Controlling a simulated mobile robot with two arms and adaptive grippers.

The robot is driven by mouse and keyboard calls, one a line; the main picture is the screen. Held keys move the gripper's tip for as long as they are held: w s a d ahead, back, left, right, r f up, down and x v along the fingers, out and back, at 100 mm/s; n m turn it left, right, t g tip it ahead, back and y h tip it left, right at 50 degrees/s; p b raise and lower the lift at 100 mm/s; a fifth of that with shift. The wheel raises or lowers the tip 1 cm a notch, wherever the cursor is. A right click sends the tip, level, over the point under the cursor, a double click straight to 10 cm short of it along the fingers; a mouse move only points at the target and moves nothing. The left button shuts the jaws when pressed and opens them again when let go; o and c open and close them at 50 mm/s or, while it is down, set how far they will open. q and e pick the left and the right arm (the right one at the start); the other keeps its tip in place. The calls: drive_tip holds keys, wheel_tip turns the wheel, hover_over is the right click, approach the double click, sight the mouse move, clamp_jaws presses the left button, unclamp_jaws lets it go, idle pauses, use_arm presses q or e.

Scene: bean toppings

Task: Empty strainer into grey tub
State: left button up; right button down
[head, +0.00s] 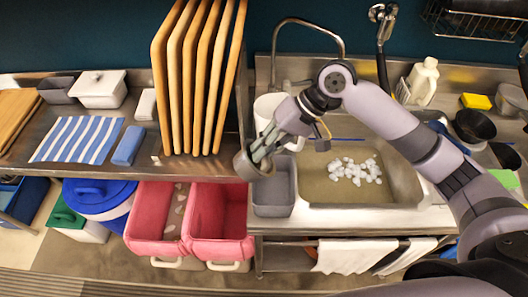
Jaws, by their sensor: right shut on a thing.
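My right gripper (262,149) reaches in from the right, over the counter left of the sink. It is shut on a small, round, grey-brown thing (243,167), which looks like the strainer. The strainer appears tilted, and its inside is hidden, so I cannot tell what it holds. The grey tub (273,203) stands at the sink's left edge. In the picture the strainer overlaps the tub's upper left corner; its height above the tub is unclear. My left gripper is not in view.
White lumps (355,171) lie in the sink (318,189). A white container (268,106) stands behind my gripper. Upright wooden boards (200,80) rise to the left. Two pink-lined bins (218,222) stand below, the left one with pale scraps inside. A faucet (309,24) arches behind.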

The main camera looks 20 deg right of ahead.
drive_tip(key=shift+d+f+y+b, duration=0.8)
drive_tip(key=shift+y+b, duration=0.5)
drive_tip(key=shift+s+d+f+y+b, duration=0.1)
drive_tip(key=shift+d+f+y+b, duration=0.6)
drive_tip(key=shift+y+b, duration=1.2)
drive_tip(key=shift+w+d+f+y+b, duration=0.1)
drive_tip(key=shift+d+f+y+b, duration=0.65)
drive_tip(key=shift+b, duration=2.05)
drive_tip(key=shift+s+d+f+y+b, duration=0.1)
drive_tip(key=shift+d+f+y+b, duration=0.55)
drive_tip(key=shift+y+b, duration=1.35)
drive_tip(key=shift+a+f+h+b, duration=0.1)
drive_tip(key=shift+a+h+b, duration=0.05)
drive_tip(key=shift+h+b, duration=0.25)
